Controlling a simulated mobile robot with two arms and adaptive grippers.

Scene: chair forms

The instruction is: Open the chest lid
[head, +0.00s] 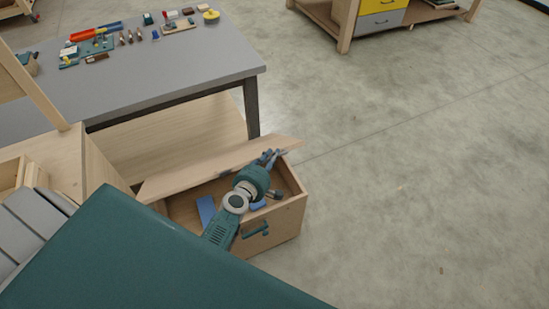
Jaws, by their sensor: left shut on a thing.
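The light wooden chest (283,219) stands on the floor at the lower middle of the head view. Its lid (205,167) is raised at a tilt, and part of the inside shows. Blue items (206,209) lie inside. My left gripper (273,156) is at the right part of the lid's edge and shut on it; the exact contact is small and partly hidden by my wrist. A dark teal handle (257,230) is on the chest's front wall. My arm hides part of the chest's front and inside. My right gripper is out of view.
A grey-topped table (170,85) with several tools and small parts stands behind the chest. A wooden cabinet (95,165) is close at the left. A wooden unit with yellow and grey drawers (381,22) stands at the back. The concrete floor at right is clear.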

